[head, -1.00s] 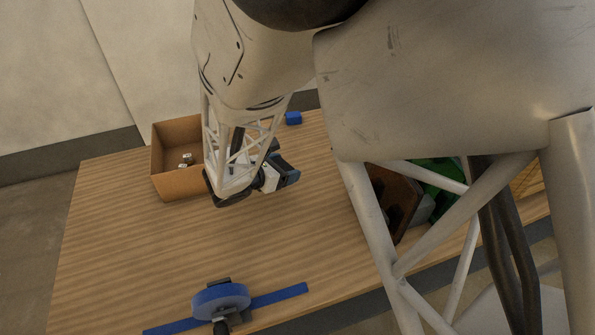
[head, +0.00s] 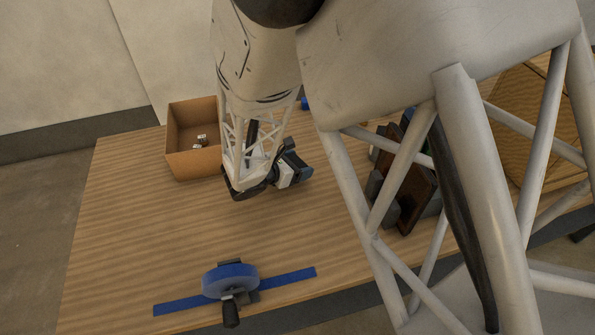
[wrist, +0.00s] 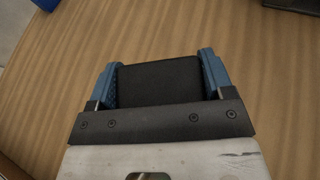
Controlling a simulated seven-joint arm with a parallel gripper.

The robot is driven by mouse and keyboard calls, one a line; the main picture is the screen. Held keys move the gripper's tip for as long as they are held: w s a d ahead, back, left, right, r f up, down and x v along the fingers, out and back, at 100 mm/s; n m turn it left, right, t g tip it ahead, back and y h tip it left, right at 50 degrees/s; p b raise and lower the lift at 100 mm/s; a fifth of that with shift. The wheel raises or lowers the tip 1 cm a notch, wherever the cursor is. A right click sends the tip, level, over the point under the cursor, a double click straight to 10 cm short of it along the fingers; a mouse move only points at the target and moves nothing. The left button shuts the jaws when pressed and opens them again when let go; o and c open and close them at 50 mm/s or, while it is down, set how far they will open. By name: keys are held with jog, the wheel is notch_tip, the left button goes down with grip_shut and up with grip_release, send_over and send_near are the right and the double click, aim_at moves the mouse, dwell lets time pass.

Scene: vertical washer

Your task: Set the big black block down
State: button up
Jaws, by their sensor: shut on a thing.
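The big black block (wrist: 160,82) is between the two blue fingers of my gripper (wrist: 160,80) in the wrist view. The fingers touch it on its left and right sides. In the head view my gripper (head: 300,172) is over the middle of the wooden table (head: 130,225), to the right of the cardboard box. There my own arm and the fingers mostly hide the block. I cannot tell whether the block touches the table top.
An open cardboard box (head: 194,164) with small metallic pieces inside stands at the back left. A blue wheel-like device (head: 230,280) on a blue strip lies at the front. Dark brown and grey items (head: 412,190) stand at the right. The table's left middle is clear.

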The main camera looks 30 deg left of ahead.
jog(key=shift+f, duration=1.65)
jog(key=shift+f, duration=0.1)
jog(key=o, duration=1)
jog(key=shift+s, duration=0.1)
jog(key=shift+v, duration=6)
